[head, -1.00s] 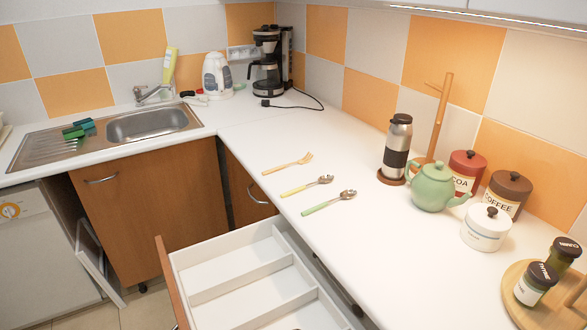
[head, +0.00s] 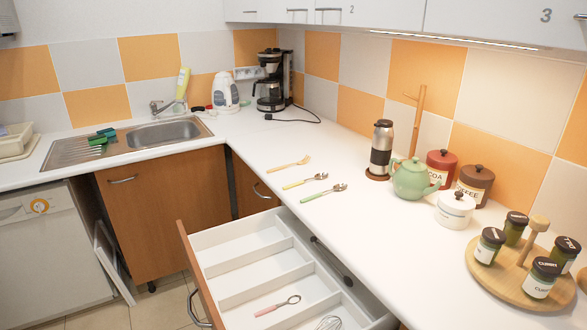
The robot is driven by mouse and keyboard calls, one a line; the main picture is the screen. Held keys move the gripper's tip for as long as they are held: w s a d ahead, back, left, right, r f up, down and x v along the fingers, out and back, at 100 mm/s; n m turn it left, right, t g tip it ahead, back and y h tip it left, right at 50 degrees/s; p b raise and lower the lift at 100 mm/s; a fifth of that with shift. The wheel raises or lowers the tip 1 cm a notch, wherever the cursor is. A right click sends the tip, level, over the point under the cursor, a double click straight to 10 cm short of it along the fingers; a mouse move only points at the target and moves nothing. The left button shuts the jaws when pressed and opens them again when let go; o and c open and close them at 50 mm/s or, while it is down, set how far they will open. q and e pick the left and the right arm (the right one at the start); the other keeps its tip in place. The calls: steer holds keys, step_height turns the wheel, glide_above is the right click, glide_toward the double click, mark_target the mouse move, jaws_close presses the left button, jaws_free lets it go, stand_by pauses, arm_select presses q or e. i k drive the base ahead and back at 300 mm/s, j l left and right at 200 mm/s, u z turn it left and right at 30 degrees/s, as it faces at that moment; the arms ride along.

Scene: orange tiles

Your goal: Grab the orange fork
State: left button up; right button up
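The orange fork (head: 289,164) lies flat on the white counter, near its front edge and behind the open drawer. A yellow-handled spoon (head: 305,181) and a green-handled spoon (head: 323,193) lie beside it, each closer to me in turn. Nothing touches the fork. Neither of my grippers shows in the head view.
An open drawer (head: 237,263) with dividers juts out below the counter, holding a pink-handled spoon (head: 277,306) and a whisk (head: 329,323). A teapot (head: 411,181), canisters and a wooden spice tray (head: 509,270) stand at the right. The sink (head: 165,133) is at the left.

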mark_target(302, 163)
steer(key=z, duration=2.4)
steer(key=k+j, duration=0.15)
steer(key=j, duration=0.5)
steer(key=k+j, duration=0.2)
steer(key=j, duration=0.4)
steer(key=k+j, duration=0.15)
steer(key=j, duration=0.5)
steer(key=k+j, duration=0.15)
steer(key=j, duration=0.45)
steer(key=k+j, duration=0.15)
steer(key=j, duration=0.5)
steer(key=k+j, duration=0.2)
steer(key=j, duration=0.45)
steer(key=k+j, duration=0.15)
steer(key=j, duration=0.45)
steer(key=k+j, duration=0.15)
steer(key=j, duration=0.5)
